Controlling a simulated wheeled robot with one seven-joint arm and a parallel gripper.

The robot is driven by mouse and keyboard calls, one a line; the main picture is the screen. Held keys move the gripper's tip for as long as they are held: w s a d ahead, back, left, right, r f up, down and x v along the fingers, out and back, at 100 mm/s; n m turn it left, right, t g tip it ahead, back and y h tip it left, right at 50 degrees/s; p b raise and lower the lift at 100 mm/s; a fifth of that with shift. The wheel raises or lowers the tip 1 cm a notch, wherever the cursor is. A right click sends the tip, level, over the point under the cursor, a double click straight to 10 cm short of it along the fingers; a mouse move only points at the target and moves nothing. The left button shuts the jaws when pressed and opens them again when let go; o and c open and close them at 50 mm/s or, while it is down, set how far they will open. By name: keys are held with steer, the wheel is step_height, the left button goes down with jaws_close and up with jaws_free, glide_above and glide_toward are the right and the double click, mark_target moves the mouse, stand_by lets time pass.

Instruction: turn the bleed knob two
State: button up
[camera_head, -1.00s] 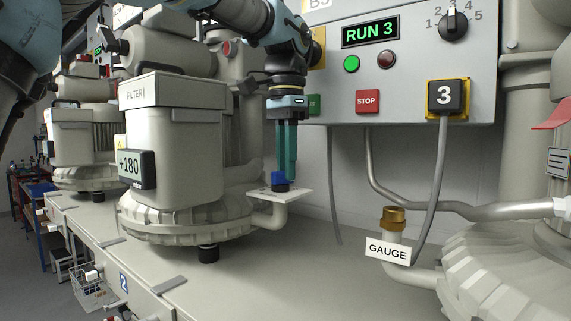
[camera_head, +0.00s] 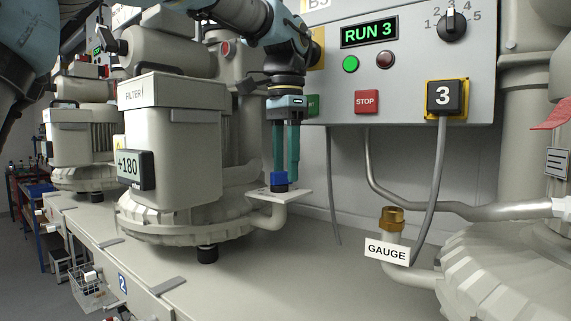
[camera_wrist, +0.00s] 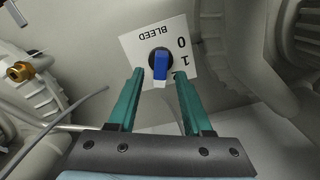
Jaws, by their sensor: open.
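The bleed knob (camera_wrist: 160,66) has a blue bar handle on a dark round base. It sits on a white plate (camera_wrist: 136,43) marked BLEED, 0 and 1, with a further mark partly hidden by a finger. The lettering is upside down in the wrist view. In the head view the blue knob (camera_head: 279,180) stands on the small plate (camera_head: 297,194) at the pipe end. My gripper (camera_wrist: 158,72) is open, its two teal fingers on either side of the knob. A gap shows beside the handle, so nothing is gripped. My gripper (camera_head: 280,176) points down in the head view.
The filter housing (camera_head: 172,115) of the blower stands close left. The control box (camera_head: 400,65) with STOP button (camera_head: 367,101) is behind and right. A gauge port (camera_head: 392,217) with a brass fitting and hanging cables is right. The bench front is clear.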

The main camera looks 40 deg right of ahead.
step_height(320, 180, up, 11)
stand_by(0.7)
steer(key=shift+a+f, duration=0.1)
stand_by(0.4)
